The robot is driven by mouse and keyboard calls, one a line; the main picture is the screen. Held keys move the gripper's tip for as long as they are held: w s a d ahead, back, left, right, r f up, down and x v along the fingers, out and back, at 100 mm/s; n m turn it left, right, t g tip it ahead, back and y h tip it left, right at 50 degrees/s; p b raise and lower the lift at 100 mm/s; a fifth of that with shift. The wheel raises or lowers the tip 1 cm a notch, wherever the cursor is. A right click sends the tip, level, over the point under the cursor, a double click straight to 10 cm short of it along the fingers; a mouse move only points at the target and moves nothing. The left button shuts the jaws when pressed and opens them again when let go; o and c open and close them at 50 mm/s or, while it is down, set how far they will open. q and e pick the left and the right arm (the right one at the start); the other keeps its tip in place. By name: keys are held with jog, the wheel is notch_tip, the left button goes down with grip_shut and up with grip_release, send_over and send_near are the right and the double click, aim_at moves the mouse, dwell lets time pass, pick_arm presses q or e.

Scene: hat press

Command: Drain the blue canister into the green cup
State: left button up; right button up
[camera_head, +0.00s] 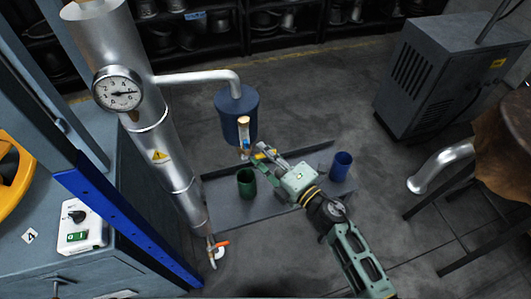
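The blue canister (237,112) hangs upright at the centre, joined to a pale bent pipe. A light-coloured tube with orange ends (244,131) shows on its front, with a small fitting below. The green cup (247,182) stands upright on the grey tray (240,208), below the canister and slightly right of it. My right gripper (263,160) reaches in from the lower right, its fingers close to the fitting under the canister and beside the green cup. Whether the fingers touch the fitting or are closed on it is too small to tell. My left gripper is out of view.
A blue cup (341,166) stands at the tray's right end. A metal column with a gauge (118,88) and an orange-red valve handle (222,244) stand left. A grey cabinet (437,80) is at the back right. The floor between is clear.

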grip_shut()
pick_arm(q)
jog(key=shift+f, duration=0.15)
pick_arm(e)
jog(key=shift+f, duration=0.1)
